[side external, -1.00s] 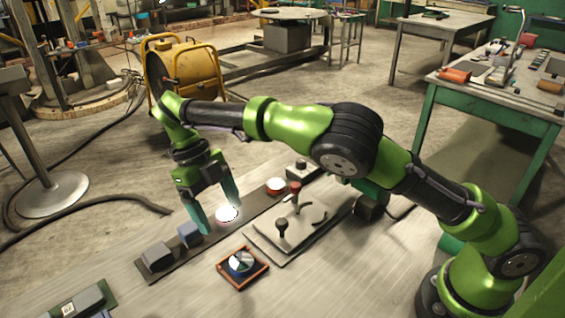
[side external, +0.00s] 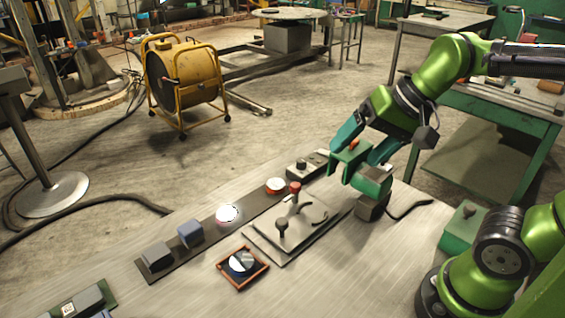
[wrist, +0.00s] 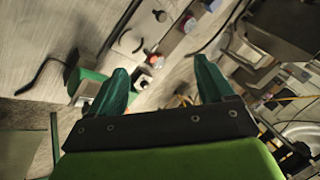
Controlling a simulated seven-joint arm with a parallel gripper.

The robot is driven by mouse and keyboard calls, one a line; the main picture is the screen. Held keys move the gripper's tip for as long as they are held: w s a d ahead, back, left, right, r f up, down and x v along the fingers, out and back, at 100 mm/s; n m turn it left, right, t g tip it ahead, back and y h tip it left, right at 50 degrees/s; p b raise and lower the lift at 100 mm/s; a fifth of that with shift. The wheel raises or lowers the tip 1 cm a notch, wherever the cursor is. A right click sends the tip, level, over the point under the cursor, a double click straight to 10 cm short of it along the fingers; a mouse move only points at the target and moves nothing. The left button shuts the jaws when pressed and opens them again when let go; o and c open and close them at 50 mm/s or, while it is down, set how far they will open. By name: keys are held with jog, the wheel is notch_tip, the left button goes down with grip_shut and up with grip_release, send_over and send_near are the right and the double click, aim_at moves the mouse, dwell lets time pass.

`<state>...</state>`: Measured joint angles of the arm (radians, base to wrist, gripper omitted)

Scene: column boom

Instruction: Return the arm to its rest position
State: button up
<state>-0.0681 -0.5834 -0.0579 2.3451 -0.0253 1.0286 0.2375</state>
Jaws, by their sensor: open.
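My gripper (side external: 358,148) is at the right in the side view, raised above the far right part of the workbench (side external: 330,265). Its two teal fingers are apart, and nothing shows held between them. Green box shapes (side external: 370,181), with a small orange part, show around the fingertips; I cannot tell whether they touch. In the wrist view the open fingers (wrist: 160,66) frame the bench from above, with a gap between them.
A dark strip carries a lit white button (side external: 227,214), a red button (side external: 275,185) and blocky switches (side external: 190,234). A lever plate (side external: 268,242) and a dial (side external: 242,263) sit nearer. A yellow drum fan (side external: 185,75) stands on the floor behind; a green-legged table (side external: 500,105) stands right.

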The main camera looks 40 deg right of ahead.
jog(key=s+n, duration=0.1)
jog(key=s+f+n+t, duration=0.1)
jog(key=n, duration=0.1)
jog(key=shift+s+d+f+h, duration=0.1)
jog(key=shift+d+f+h, duration=0.15)
jog(key=shift+d+h, duration=0.15)
dwell(1.0)
